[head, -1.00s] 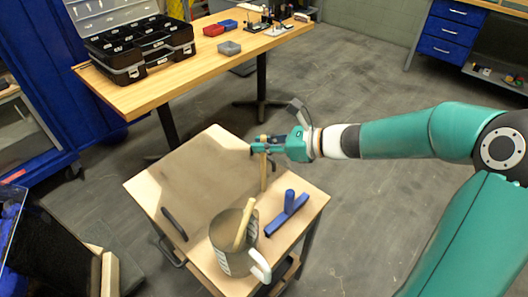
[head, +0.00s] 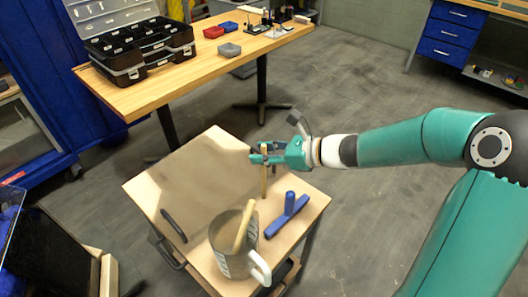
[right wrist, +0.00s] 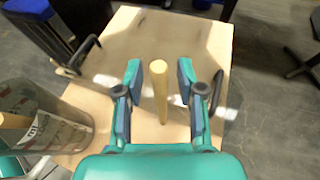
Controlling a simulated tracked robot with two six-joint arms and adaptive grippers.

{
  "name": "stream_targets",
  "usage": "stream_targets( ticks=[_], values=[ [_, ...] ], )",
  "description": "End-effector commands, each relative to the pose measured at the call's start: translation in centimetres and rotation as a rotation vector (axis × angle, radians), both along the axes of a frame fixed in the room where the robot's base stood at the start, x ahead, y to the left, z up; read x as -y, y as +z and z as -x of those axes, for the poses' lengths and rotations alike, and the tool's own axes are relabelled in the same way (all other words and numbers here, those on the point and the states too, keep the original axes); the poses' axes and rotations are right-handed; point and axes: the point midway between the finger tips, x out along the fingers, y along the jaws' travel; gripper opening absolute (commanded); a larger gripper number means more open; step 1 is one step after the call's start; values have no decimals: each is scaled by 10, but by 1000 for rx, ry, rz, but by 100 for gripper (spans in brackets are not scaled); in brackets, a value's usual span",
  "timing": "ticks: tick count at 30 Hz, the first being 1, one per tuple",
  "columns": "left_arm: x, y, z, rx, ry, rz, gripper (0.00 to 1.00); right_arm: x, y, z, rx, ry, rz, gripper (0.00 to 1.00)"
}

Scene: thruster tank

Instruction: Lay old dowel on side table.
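The side table (head: 190,160) is a light wood top with a large grey-brown patch. A thin tan dowel (head: 263,182) stands about upright at its right part; it also shows in the right wrist view (right wrist: 160,95). My right gripper (head: 265,153) is at its upper end. In the right wrist view my right gripper (right wrist: 158,82) is open, its fingers on either side of the dowel with a gap each side. A second tan dowel (head: 244,226) leans in a grey mug (head: 226,252) at the front. My left gripper is out of view.
A blue T-shaped tool (head: 287,214) lies right of the mug. A dark handle-like bar (head: 174,225) is at the left of the top. The middle of the side table is bare. A workbench (head: 180,82) with a black toolbox (head: 140,52) stands behind.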

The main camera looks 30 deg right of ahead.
Motion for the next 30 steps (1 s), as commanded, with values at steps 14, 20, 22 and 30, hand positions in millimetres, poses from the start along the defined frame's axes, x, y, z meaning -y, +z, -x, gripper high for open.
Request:
stream_targets(
  ticks=[14,20,22,30],
  values=[
    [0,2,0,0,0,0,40,35,25,43,3,-6,2,38],
    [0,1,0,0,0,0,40,55,39,71,2,-4,2,38],
    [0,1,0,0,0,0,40,61,42,78,2,-4,1,38],
    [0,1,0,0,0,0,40,67,48,88,0,1,0,38]
  ],
)
